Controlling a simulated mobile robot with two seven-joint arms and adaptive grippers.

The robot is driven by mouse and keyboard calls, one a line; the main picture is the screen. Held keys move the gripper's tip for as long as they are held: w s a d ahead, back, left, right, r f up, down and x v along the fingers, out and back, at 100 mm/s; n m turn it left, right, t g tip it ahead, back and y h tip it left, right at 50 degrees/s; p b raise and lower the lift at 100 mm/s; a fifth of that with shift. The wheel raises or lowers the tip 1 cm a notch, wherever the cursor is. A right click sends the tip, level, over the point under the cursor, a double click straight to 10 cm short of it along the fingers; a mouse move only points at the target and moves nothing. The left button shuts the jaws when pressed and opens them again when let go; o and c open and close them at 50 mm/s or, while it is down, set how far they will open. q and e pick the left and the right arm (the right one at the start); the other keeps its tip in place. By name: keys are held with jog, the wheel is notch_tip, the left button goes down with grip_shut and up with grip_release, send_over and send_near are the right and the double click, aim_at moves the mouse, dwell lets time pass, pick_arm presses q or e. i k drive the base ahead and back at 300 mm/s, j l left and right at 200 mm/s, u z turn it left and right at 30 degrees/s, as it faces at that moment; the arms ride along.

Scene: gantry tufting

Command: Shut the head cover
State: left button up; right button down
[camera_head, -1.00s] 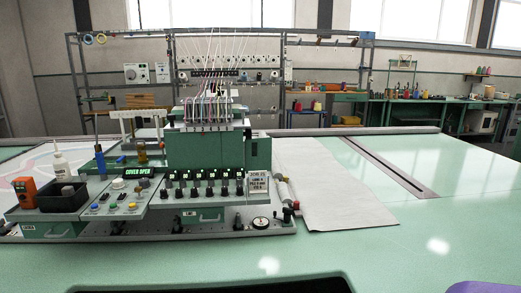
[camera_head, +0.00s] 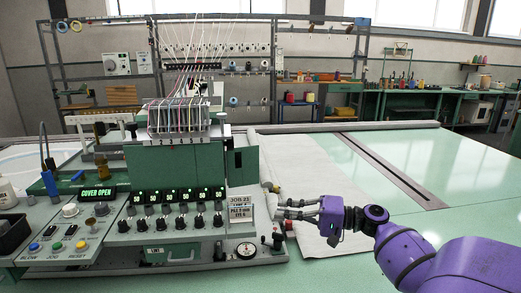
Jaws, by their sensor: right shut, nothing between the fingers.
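The green tufting head (camera_head: 160,168) stands on the machine bed, with threads running up from its top. A darker green panel (camera_head: 244,166) stands at the right side of the head; I take it to be the head cover, swung out. A small display (camera_head: 97,192) reads "COVER OPEN". My right gripper (camera_head: 280,209), on its purple arm, reaches in from the right with fingers pointing left. It is shut and empty, right of the job card and below and right of the panel, apart from the panel. My left gripper is not in view.
A control panel with knobs and buttons (camera_head: 70,235) is at the left front. A job card (camera_head: 240,210) and a dial gauge (camera_head: 245,250) stand near my gripper. White cloth (camera_head: 300,170) lies right of the head. The green table (camera_head: 400,160) farther right is mostly clear.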

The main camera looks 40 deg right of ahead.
aim_at(246, 160)
jog(key=i+l, duration=0.5)
jog(key=l, duration=0.15)
jog(key=i+l, duration=0.45)
jog(key=l, duration=0.2)
